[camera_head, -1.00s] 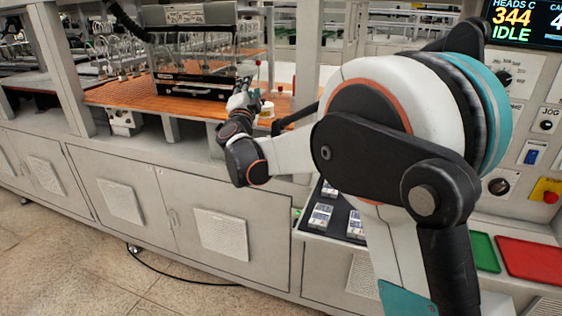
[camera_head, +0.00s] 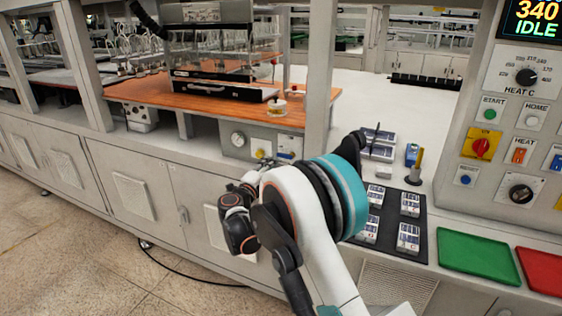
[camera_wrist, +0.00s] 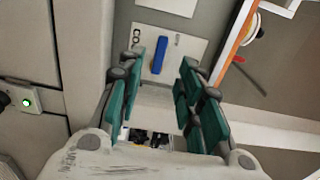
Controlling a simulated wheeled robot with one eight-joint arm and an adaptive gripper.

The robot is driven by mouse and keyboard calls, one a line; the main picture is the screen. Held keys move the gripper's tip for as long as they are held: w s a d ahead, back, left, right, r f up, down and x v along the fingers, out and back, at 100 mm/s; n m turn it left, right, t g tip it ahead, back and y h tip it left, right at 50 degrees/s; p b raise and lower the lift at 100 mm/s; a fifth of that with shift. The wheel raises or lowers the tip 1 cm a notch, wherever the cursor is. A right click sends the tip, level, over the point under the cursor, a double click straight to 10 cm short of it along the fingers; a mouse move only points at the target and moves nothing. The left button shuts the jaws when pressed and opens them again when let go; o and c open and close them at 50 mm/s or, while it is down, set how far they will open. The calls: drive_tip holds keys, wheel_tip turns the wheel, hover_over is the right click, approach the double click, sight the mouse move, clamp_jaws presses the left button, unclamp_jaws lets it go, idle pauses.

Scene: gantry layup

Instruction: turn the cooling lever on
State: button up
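The cooling lever (camera_wrist: 159,55) is a short blue bar on a white plate (camera_wrist: 181,50) marked with letters that begin "CO"; the rest is hard to read. In the wrist view it runs nearly lengthwise between my fingertips. My gripper (camera_wrist: 160,66) is open, with its green-padded fingers on either side of the lever's line. No contact shows, and the remaining gap is hard to judge. In the head view my gripper (camera_head: 262,164) is small, just in front of the panel below the orange bench, where a blue part (camera_head: 287,154) shows on a pale plate.
A round gauge (camera_head: 238,139) sits on the same panel, left of my gripper. The orange bench top (camera_head: 150,92) overhangs above, with a white post (camera_head: 319,80) to the right. A black tray (camera_head: 391,248) with small packs lies right of my arm.

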sight(281, 156)
drive_tip(key=b+x, duration=0.2)
drive_tip(key=x, duration=0.6)
drive_tip(key=shift+w, duration=0.3)
drive_tip(key=shift+d, duration=0.1)
drive_tip(key=shift+c, duration=0.5)
clamp_jaws()
